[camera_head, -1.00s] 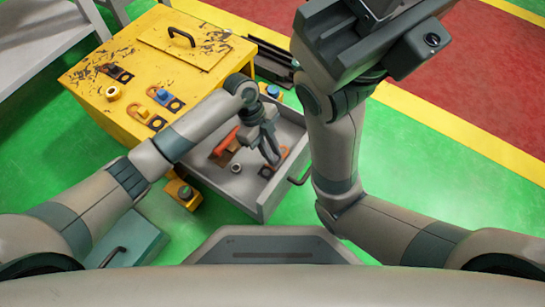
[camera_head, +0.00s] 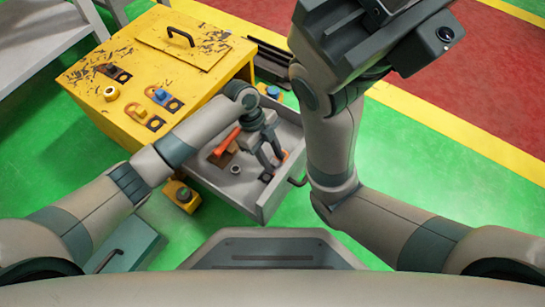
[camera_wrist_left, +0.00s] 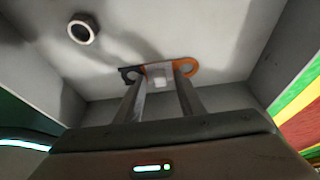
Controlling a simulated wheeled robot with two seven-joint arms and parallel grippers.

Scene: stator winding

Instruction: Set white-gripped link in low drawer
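The white-gripped link lies flat in the open grey low drawer (camera_head: 222,192). In the left wrist view the link (camera_wrist_left: 158,72) shows an orange looped end, a white block in the middle and a dark end. In the head view its orange end (camera_head: 284,156) shows near the drawer's handle side. My left gripper (camera_head: 271,160) reaches down into the drawer over the link. Its two fingers (camera_wrist_left: 160,80) are apart, one on each side of the white block, with gaps visible. My right arm is raised at the upper right; its fingertips are out of view.
A grey ring (camera_head: 235,169) and a red-handled item (camera_head: 226,142) share the drawer. A yellow cabinet (camera_head: 125,65) carries other links and a yellow ring (camera_head: 111,93). A yellow button box (camera_head: 182,196) stands left of the drawer. The drawer walls surround my left gripper.

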